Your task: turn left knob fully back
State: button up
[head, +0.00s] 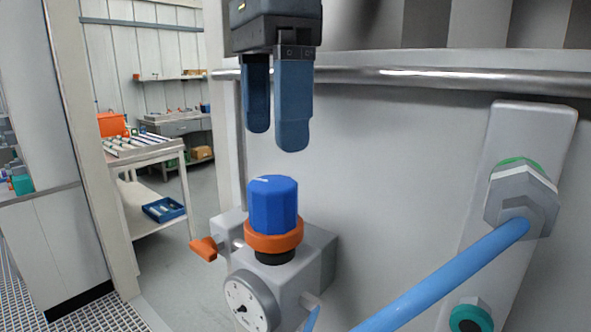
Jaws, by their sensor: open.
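A blue faceted knob (273,203) with a small white mark on its top stands upright above an orange collar (273,236). It sits on a grey valve block (305,262) with a round dial gauge (252,303) on its front. It is the only such knob in view. My gripper (277,140) points down above the knob, with a clear gap between its fingertips and the knob's top. Its two blue-grey fingers are apart and nothing is between them.
An orange lever (204,248) sticks out left of the block. A metal rail (430,77) runs behind my gripper along the large grey vessel (400,150). A blue hose (450,275) rises to a hex fitting (521,200) at right. A cart (135,150) stands in the room beyond.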

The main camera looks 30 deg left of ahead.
aim_at(274, 182)
jog(key=shift+f+p, duration=0.35)
jog(key=shift+f, duration=3.5)
jog(key=c, duration=1)
